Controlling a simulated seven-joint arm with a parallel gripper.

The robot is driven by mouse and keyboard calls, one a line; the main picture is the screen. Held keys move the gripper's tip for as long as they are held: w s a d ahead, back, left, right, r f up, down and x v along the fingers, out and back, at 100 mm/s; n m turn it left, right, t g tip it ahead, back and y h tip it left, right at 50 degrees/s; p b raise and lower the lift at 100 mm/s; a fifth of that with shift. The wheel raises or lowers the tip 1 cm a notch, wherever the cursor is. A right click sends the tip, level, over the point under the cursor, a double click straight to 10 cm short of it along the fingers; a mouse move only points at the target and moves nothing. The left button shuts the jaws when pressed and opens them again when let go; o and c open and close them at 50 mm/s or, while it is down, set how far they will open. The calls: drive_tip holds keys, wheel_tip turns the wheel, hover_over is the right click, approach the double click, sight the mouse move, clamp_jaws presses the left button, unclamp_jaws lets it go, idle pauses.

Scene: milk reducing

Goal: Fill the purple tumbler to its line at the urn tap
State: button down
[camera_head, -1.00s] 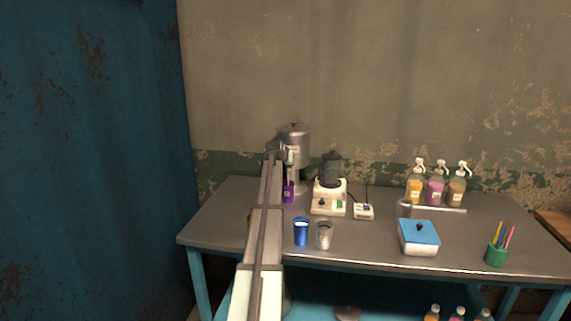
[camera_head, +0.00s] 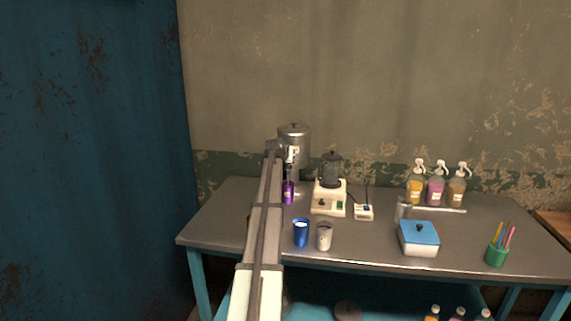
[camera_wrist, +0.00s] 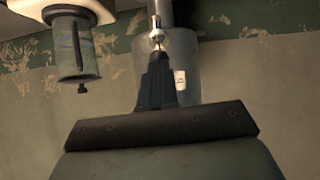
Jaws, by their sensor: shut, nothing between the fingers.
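The purple tumbler (camera_head: 288,192) stands upright on the table below the front of the metal urn (camera_head: 295,132), just right of my arm. Its line and the level inside are too small to tell. The urn also shows in the wrist view (camera_wrist: 187,80), where the picture is upside down. There my gripper (camera_wrist: 158,56) is shut and empty, its dark fingertips at the silver rounded end of the tap (camera_wrist: 157,37). Whether they touch it I cannot tell. The tumbler is not visible in the wrist view. My arm hides part of the urn's left side in the head view.
Right of the tumbler is a cream appliance with a dark jug (camera_head: 329,192). A blue cup (camera_head: 301,235) and a pale cup (camera_head: 324,237) stand near the front edge. Pump bottles (camera_head: 437,188), a blue-lidded box (camera_head: 419,238) and a green pen cup (camera_head: 497,255) are farther right.

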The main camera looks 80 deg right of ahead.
drive_tip(key=shift+r, duration=0.25)
drive_tip(key=a+r, duration=0.7)
drive_tip(key=r, duration=0.4)
drive_tip(key=shift+w, duration=0.2)
idle(0.6)
